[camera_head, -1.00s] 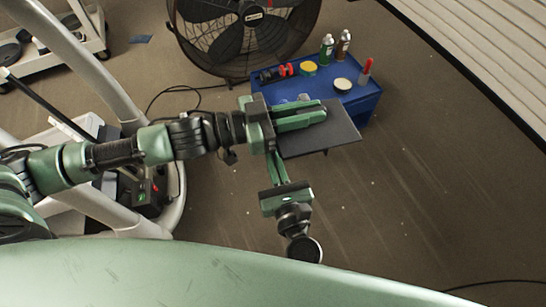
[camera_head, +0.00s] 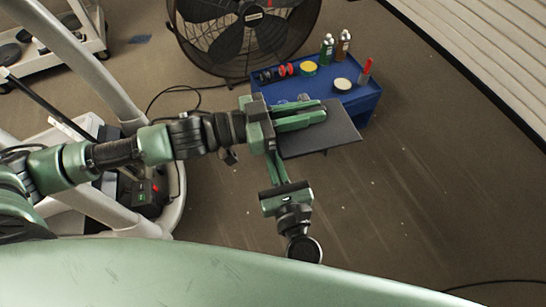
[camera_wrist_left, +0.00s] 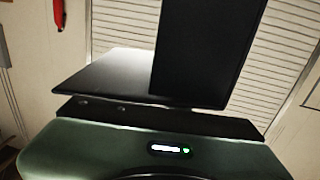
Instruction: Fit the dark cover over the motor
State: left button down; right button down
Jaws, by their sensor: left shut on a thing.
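My left gripper (camera_head: 320,114) comes in from the left and is shut on the dark cover (camera_head: 335,138), a flat, dark grey panel held off the floor. In the left wrist view the cover (camera_wrist_left: 205,55) shows as a dark upright face beside a paler flat face, above the green gripper body. A second green gripper, my right one (camera_head: 276,158), reaches up from below to the cover's left edge; whether its fingers touch it or are closed is unclear. I cannot pick out the motor with certainty.
A blue cart (camera_head: 362,100) holds bottles, tins and a red-tipped item behind the cover. A large black fan (camera_head: 240,40) stands at the back. Pale machine frame tubes (camera_head: 105,85) and a black box with a red switch (camera_head: 150,195) are at left. Floor at right is clear.

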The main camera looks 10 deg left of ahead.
pick_arm(q)
jog(key=shift+r, duration=0.15)
pick_arm(e)
jog(key=shift+s+a, duration=0.15)
jog(key=shift+a, duration=0.05)
pick_arm(q)
jog(key=c, duration=1.6)
grip_release()
jog(key=shift+o, duration=1.4)
pick_arm(e)
jog(key=shift+d+r, duration=0.1)
